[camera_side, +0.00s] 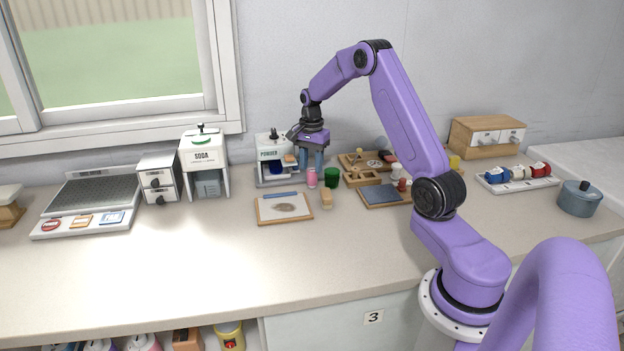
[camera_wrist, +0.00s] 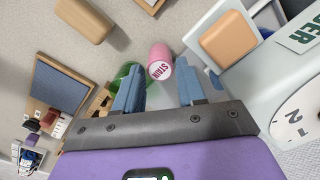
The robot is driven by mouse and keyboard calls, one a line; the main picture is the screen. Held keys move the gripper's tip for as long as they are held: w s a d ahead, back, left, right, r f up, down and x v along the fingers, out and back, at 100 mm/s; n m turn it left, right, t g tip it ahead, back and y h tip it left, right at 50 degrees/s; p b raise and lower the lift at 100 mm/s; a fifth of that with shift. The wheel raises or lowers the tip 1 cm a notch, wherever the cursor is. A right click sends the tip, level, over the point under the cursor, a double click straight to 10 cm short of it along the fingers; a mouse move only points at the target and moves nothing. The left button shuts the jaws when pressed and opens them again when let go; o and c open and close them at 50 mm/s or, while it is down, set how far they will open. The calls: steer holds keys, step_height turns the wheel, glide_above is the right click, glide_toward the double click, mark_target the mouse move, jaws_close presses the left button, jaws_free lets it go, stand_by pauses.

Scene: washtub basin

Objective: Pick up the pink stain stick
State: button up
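The pink stain stick (camera_side: 311,178) stands upright on the counter in front of the powder dispenser. Whether a finger touches the stick cannot be told.
A green cup (camera_side: 331,178) stands close to the right of the stick, partly behind a finger in the wrist view. The powder dispenser (camera_side: 264,152) is close behind on the left. A tan block (camera_side: 326,199) and a board with stained cloth (camera_side: 265,212) lie in front. The front counter is clear.

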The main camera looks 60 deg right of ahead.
mark_target(312, 170)
steer(key=shift+d+f, duration=0.15)
steer(key=shift+f, duration=1.7)
steer(key=c, duration=0.7)
steer(key=shift+r, duration=0.1)
steer(key=shift+r, duration=0.5)
step_height(312, 170, up, 2)
steer(key=shift+r, duration=0.15)
steer(key=s+a+r, duration=0.2)
steer(key=s+r, duration=0.1)
steer(key=s, duration=0.1)
steer(key=s+a+r, duration=0.2)
steer(key=s+r, duration=0.1)
steer(key=s, duration=0.1)
steer(key=s+a+r, duration=0.2)
steer(key=s+r, duration=0.1)
steer(key=s, duration=0.1)
steer(key=shift+s+a+r, duration=0.2)
steer(key=shift+a+r, duration=0.1)
steer(key=shift+a, duration=0.1)
